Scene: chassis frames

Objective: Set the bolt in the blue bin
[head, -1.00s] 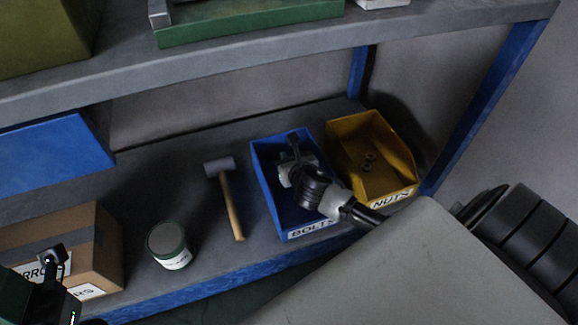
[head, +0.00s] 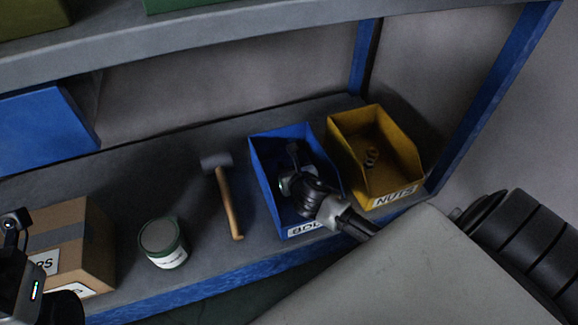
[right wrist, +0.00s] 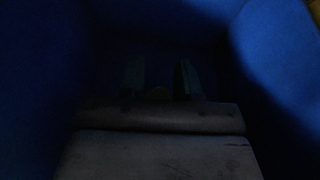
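The blue bin (head: 264,165), labelled for bolts, stands on the lower shelf. My right gripper (head: 293,158) reaches down inside it, and its wrist hides part of the bin and its label. In the right wrist view the picture is very dark. Two greenish fingers (right wrist: 158,80) show apart there, with blue bin walls around them. A faint brownish patch lies low between the fingers; I cannot tell whether it is a bolt. No bolt shows clearly in either view. Part of my left arm shows at the left edge of the head view, its fingers not clear.
A yellow bin (head: 401,147) labelled NUTS, with nuts inside, stands right beside the blue bin. The upper shelf (head: 230,45) overhangs behind, and a blue post (head: 490,105) rises at right.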

